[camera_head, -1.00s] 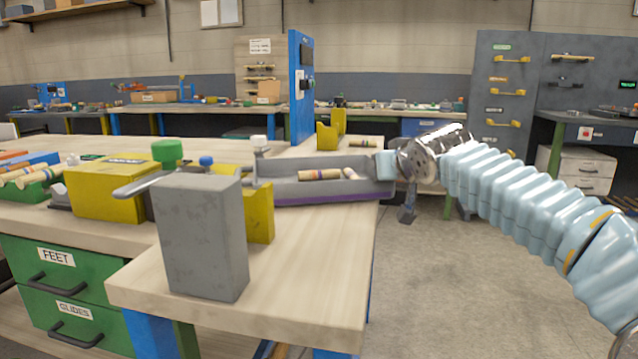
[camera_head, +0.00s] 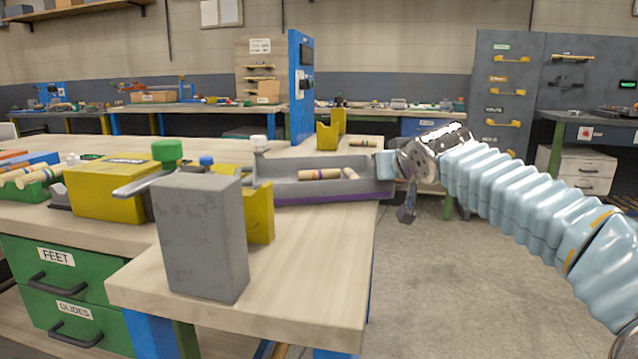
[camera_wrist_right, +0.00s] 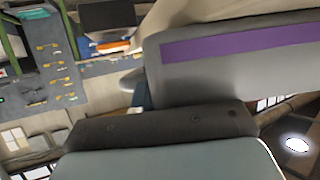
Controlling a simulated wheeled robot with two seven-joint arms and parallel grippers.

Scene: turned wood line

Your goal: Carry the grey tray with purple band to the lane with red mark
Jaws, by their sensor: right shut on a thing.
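The grey tray with purple band (camera_head: 290,192) lies across the bench's far right part in the head view. Wooden turned pieces (camera_head: 320,174) lie inside it. My right gripper (camera_head: 386,166) is shut on the tray's right end. In the right wrist view the tray's grey wall (camera_wrist_right: 200,82) with its purple band fills the upper right, close against a dark finger (camera_wrist_right: 160,125). The tray's left end is partly hidden behind a clamp. I cannot tell whether the tray touches the bench. My left gripper is not in view.
A tall grey block (camera_head: 200,240) stands at the bench's near edge, with yellow blocks (camera_head: 110,188) and a clamp with a green knob (camera_head: 167,152) behind it. A yellow bracket (camera_head: 328,132) and blue panel (camera_head: 300,85) stand beyond the tray. Bare bench top lies right of the block.

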